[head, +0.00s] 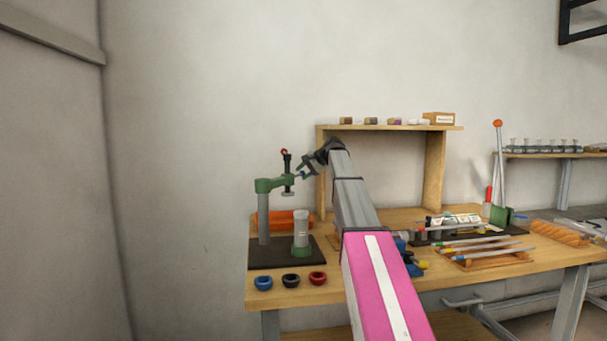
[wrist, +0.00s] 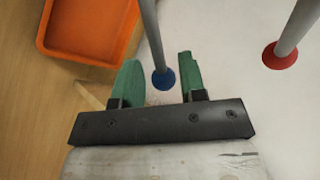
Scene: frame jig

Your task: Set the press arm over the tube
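The press stands on a dark base plate (head: 262,256) at the left end of the bench. Its grey column (head: 264,228) carries a green press arm (head: 268,184) with a vertical spindle (head: 288,176). The pale tube (head: 301,227) stands upright in a green holder (head: 301,251); the spindle's foot appears above and slightly left of it. My gripper (head: 306,171) is at the press arm's right end. In the wrist view its green fingers (wrist: 160,76) are apart, with a grey rod (wrist: 152,38) with a blue end between them. I see gaps on both sides.
A second rod (wrist: 293,32) with a red collar is at the right of the wrist view. An orange tray (wrist: 88,28) lies behind the press. Blue, black and red cups (head: 291,281) sit in front. A wooden shelf (head: 390,127) stands close behind my arm.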

